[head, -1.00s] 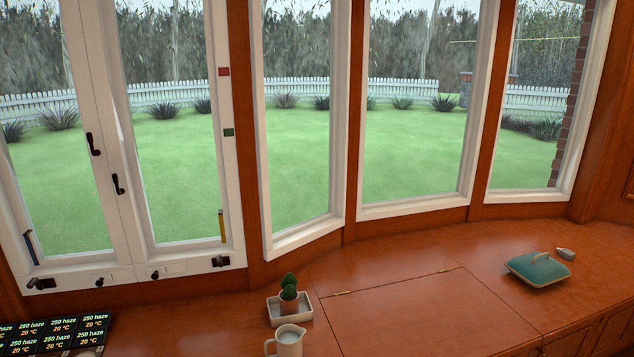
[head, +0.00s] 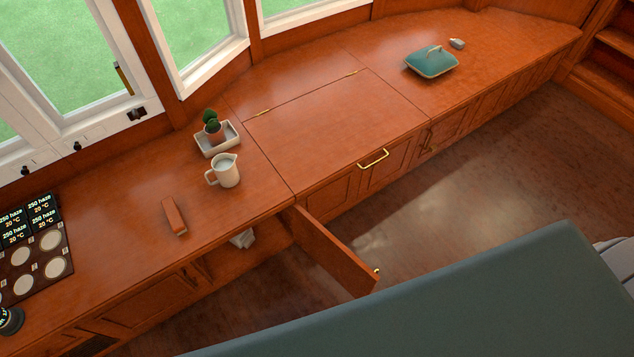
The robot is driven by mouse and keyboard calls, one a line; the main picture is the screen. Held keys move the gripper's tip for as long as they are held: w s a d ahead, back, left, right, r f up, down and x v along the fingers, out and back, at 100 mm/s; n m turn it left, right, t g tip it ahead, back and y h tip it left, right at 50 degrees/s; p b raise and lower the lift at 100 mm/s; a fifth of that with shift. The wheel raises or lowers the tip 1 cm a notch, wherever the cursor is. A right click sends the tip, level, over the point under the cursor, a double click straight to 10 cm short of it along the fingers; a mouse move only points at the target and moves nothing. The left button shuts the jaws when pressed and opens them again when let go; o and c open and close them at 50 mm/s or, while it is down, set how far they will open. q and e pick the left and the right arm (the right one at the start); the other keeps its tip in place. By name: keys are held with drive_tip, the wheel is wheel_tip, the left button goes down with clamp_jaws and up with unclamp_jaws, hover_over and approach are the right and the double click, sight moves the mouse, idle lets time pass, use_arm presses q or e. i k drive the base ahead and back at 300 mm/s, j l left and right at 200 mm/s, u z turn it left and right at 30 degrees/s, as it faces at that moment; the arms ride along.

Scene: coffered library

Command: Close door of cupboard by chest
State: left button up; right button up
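The cupboard door (head: 335,252) stands open, swung out from the front of the wooden counter into the room. It has a small brass knob (head: 377,270) near its free end. The cupboard opening (head: 262,240) is left of the door, with something white (head: 243,238) inside. Right of the door is the chest (head: 340,118), its lid shut flat, with brass hinges at the back and a brass handle (head: 374,159) at the front. Neither of my grippers is in view.
A large blue-grey flat surface (head: 450,305) fills the lower right, with floor between it and the counter. A hob panel (head: 35,265) is at left.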

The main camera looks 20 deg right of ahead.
sight(358, 279)
drive_tip(key=l+u, duration=0.2)
drive_tip(key=u, duration=0.2)
drive_tip(key=l+u, duration=0.15)
drive_tip(key=u, duration=0.25)
drive_tip(key=k+l+u, duration=0.2)
drive_tip(key=l, duration=0.25)
drive_tip(key=k+l+u, duration=0.15)
drive_tip(key=l, duration=0.35)
drive_tip(key=k+l+u, duration=0.2)
drive_tip(key=l, duration=0.2)
drive_tip(key=k+l+u, duration=0.15)
drive_tip(key=k+l, duration=0.4)
drive_tip(key=l, duration=0.15)
drive_tip(key=k+l, duration=0.45)
drive_tip(key=l, duration=0.25)
